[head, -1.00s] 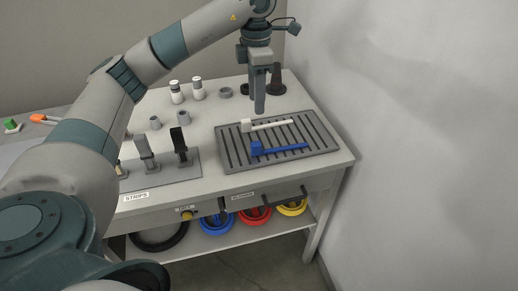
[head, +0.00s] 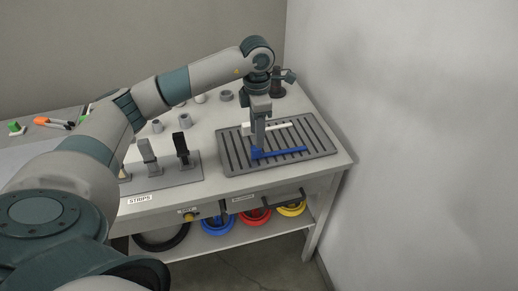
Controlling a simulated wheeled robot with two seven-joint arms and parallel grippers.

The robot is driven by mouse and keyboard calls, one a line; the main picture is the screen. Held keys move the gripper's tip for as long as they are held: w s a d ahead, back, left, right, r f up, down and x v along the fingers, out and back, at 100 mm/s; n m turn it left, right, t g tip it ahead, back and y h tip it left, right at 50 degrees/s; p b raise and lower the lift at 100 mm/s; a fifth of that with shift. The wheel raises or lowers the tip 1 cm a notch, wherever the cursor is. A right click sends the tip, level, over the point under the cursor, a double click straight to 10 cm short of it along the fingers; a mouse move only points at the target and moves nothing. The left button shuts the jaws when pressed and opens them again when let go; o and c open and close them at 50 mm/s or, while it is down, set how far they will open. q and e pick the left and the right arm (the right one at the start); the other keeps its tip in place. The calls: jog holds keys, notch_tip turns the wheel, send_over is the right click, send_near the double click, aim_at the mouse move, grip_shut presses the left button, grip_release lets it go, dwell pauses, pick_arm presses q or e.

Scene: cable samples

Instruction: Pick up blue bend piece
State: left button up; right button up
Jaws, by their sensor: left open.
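The blue bend piece (head: 285,152) lies on the grey slotted tray (head: 232,160) at the right end of the bench. It has a blocky end at the left and a thin bar running right. My left gripper (head: 259,146) points down at the blocky end, with its fingertips at or just above it. The fingers hide part of that end, and I cannot tell whether they touch it. The gripper is open. My right gripper is not in view.
A white piece (head: 280,127) lies behind the blue one on the tray, partly hidden by my gripper. A stand with dark upright clips (head: 182,150) is left of the tray. Grey rings (head: 184,118) stand behind. A wall (head: 430,140) rises close on the right.

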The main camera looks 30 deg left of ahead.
aim_at(256, 153)
pick_arm(q)
jog(key=shift+f, duration=1)
jog(key=shift+d+f+p, duration=0.15)
jog(key=shift+f+p, duration=0.25)
jog(key=shift+p, duration=0.25)
notch_tip(256, 153, down, 4)
jog(key=shift+d+r+p, duration=0.15)
jog(key=shift+p, duration=0.85)
jog(key=shift+f, duration=0.35)
jog(key=shift+c, duration=0.3)
grip_shut()
